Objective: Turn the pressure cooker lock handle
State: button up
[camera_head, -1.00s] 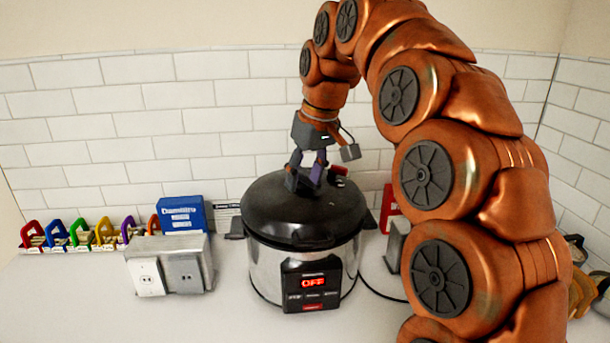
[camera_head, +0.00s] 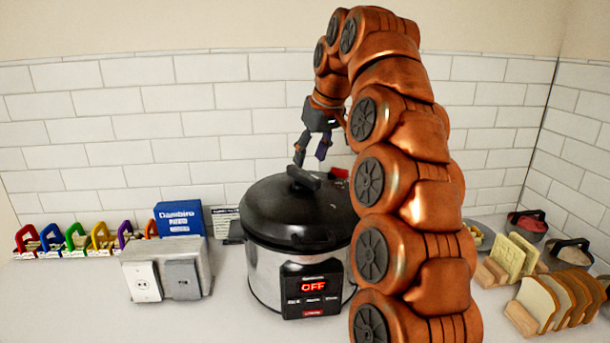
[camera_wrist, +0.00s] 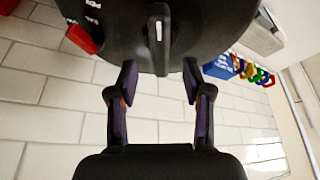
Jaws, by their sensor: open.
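The pressure cooker (camera_head: 262,275) stands on the counter with its black domed lid (camera_head: 290,213) on; its front panel reads OFF. The lock handle (camera_head: 303,178) is a raised black bar on top of the lid. In the wrist view the handle (camera_wrist: 159,38) shows upright in the picture, just beyond the fingertips. A red piece (camera_head: 338,173) sits at the lid's back; it also shows in the wrist view (camera_wrist: 80,38) beside white lettering. My gripper (camera_head: 309,163) is open and empty, just above and behind the handle, apart from it. The cooker's right side is hidden by my arm.
A wall outlet box (camera_head: 167,268) stands left of the cooker, with a blue box (camera_head: 181,217) and a row of coloured clips (camera_head: 75,237) behind. Bread slices (camera_head: 552,298) in a holder are at the right. A tiled wall is close behind.

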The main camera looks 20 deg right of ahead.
aim_at(305, 172)
jog(key=shift+w+a+f, duration=0.1)
jog(key=shift+w+f, duration=0.1)
jog(key=shift+f, duration=0.2)
jog(key=shift+p+x, duration=0.6)
jog(key=shift+x, duration=1.65)
grip_shut()
